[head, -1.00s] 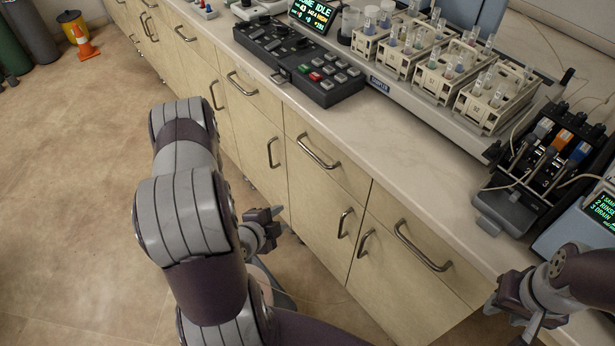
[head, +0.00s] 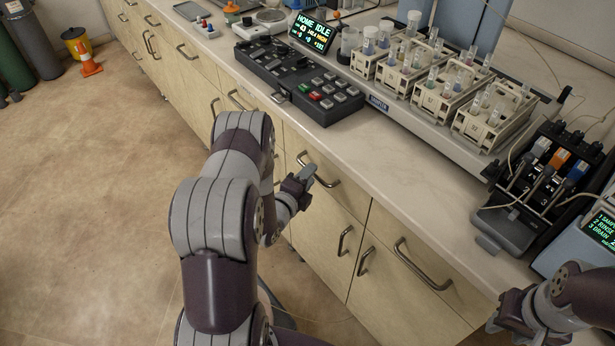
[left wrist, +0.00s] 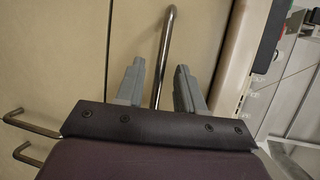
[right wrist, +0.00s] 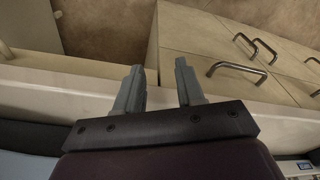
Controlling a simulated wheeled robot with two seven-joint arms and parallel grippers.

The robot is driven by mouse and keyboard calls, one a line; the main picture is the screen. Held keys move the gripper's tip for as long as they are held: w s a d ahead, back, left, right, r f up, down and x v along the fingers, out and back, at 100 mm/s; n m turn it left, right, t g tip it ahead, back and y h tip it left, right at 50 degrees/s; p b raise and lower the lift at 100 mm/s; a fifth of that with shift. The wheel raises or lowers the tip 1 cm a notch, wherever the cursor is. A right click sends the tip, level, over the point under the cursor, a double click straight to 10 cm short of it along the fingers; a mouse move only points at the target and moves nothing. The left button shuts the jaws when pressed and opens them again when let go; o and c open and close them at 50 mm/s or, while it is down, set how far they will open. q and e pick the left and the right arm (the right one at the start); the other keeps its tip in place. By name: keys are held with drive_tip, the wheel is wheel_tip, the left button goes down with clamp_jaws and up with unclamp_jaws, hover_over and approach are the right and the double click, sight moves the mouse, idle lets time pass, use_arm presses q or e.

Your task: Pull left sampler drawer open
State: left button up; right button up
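The left sampler drawer (head: 335,197) is a beige front under the counter, below the sampler, and looks shut. Its metal bar handle (head: 327,182) also shows in the left wrist view (left wrist: 168,40). My left gripper (head: 309,174) is at this handle. In the left wrist view its two grey fingers (left wrist: 160,88) stand apart, one on each side of the bar, with gaps visible on both sides. I cannot tell how deep the bar sits between them. My right gripper (head: 508,318) is over the counter's near right part; its fingers (right wrist: 160,85) are apart and empty.
The sampler (head: 400,108) with several tube racks and a black keypad (head: 325,100) stand on the counter. A black pump unit (head: 540,180) is at the right. Another drawer handle (head: 423,264) and cabinet door handles (head: 343,240) are close by.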

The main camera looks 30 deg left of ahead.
use_arm(q)
drive_tip(key=shift+w, duration=0.1)
clamp_jaws()
idle(1.4)
